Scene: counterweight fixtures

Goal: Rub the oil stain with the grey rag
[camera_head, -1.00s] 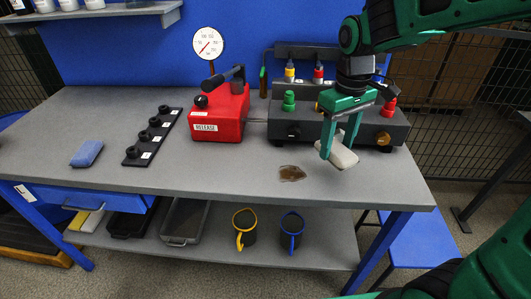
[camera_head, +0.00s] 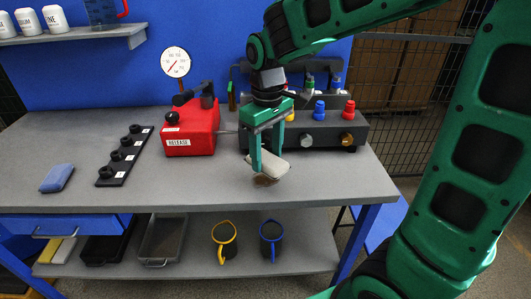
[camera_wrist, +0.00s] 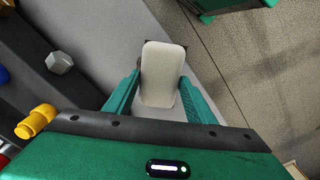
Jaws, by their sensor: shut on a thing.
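The light grey rag (camera_head: 275,167) is a flat pad with rounded corners held between the two green fingers of my gripper (camera_head: 265,160). My gripper is shut on it, and the rag is slightly tilted in the head view. The brown oil stain (camera_head: 264,181) lies on the grey workbench (camera_head: 200,184), at the rag's near lower edge. Part of the stain is hidden behind the rag. I cannot tell whether the rag touches the benchtop. In the wrist view the rag (camera_wrist: 162,75) sits between the fingers; the stain is not clearly visible there.
Behind my gripper stands a dark box (camera_head: 325,132) with coloured knobs. A red unit (camera_head: 190,137) labelled RELEASE, a black strip of knobs (camera_head: 124,155) and a blue cloth or sponge (camera_head: 57,178) are to the left. The near bench strip is clear. Two mugs sit on the lower shelf.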

